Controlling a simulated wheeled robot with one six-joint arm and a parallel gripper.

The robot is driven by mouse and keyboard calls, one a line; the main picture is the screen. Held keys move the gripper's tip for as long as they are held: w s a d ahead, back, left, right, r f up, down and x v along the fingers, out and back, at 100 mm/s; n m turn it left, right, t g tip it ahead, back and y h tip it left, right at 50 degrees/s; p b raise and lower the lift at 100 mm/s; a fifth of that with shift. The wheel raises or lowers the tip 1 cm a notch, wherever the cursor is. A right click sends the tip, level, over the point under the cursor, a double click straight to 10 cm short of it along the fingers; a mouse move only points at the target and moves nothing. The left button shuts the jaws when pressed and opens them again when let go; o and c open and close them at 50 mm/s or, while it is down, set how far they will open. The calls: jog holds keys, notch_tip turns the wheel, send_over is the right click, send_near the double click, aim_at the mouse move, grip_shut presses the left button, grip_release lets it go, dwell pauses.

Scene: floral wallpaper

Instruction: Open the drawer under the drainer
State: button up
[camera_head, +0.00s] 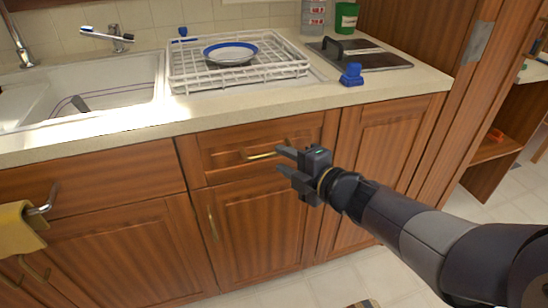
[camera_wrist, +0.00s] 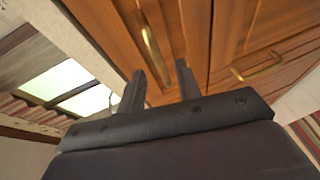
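The white wire drainer (camera_head: 290,68) stands on the counter with a blue-rimmed plate (camera_head: 230,53) in it. Under it is a shut wooden drawer (camera_head: 225,142) with a horizontal brass handle (camera_head: 262,155); the handle also shows in the wrist view (camera_wrist: 150,42). My gripper (camera_head: 281,160) is open and empty, just in front of the drawer near the handle's right end. In the wrist view, the handle lies ahead of and between my two fingertips (camera_wrist: 160,68). I see no contact with it. My fingers hide a little of the drawer front.
A cupboard door (camera_head: 255,235) with a vertical handle (camera_head: 212,226) is below the drawer. The sink (camera_head: 80,100) is at left, with a yellow towel (camera_head: 18,230) on a bar. A blue object (camera_head: 351,75) stands near the counter edge. Open floor shows in front.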

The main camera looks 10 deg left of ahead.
aim_at(274, 155)
jog(key=shift+b+x, duration=0.4)
jog(key=shift+x, duration=1.95)
grip_shut()
